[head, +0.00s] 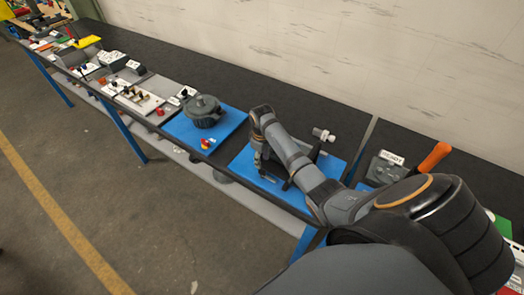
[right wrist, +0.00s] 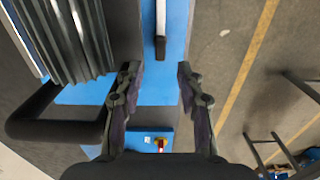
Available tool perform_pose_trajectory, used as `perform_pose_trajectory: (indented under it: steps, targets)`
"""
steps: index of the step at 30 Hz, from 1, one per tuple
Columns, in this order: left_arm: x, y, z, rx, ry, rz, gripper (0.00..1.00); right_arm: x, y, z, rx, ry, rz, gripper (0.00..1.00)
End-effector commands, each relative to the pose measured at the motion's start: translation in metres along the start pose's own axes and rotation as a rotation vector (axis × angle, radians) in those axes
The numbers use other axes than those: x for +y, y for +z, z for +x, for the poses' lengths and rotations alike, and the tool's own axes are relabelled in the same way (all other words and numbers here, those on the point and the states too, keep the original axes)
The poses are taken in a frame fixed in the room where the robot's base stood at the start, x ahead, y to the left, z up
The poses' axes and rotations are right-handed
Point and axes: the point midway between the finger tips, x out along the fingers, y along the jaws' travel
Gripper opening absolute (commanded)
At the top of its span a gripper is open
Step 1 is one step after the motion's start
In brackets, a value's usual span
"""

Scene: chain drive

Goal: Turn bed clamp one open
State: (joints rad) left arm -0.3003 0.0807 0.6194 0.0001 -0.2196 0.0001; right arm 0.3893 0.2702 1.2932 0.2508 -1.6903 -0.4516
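My right gripper (right wrist: 160,75) is open and empty in the right wrist view, its two dark fingers apart above a blue board (right wrist: 88,93). A lever-like part, white with a dark end (right wrist: 160,48), lies on blue beyond the fingertips, apart from them; I cannot tell for sure whether it is bed clamp one. In the head view my right arm reaches over the blue board (head: 243,166), with the gripper (head: 261,143) low and partly hidden. Dark parts on that board are mostly covered by my arm. My left gripper is not in view.
A ribbed grey body (right wrist: 65,40) and a curved black bar (right wrist: 45,128) are close left of the fingers. A red-and-yellow button (right wrist: 160,143) is below. A round grey housing (head: 203,110) and an orange handle (head: 435,157) flank the board along the bench.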

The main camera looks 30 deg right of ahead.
Motion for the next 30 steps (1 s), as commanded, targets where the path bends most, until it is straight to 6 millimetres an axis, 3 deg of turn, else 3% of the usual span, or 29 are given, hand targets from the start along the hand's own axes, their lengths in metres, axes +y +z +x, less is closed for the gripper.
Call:
perform_pose_trajectory:
  steps: [4,10,26,30]
  targets:
    - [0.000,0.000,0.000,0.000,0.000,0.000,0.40,0.001,0.000,-0.030,0.001,0.001,0.001,0.38]
    - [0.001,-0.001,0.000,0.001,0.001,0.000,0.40,0.000,0.000,-0.048,0.000,0.000,0.001,0.38]
    - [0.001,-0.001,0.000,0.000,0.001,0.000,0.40,-0.001,0.001,-0.048,0.000,0.000,0.001,0.38]
    - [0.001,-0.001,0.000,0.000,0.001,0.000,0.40,-0.023,0.018,-0.030,0.016,0.031,0.014,0.38]
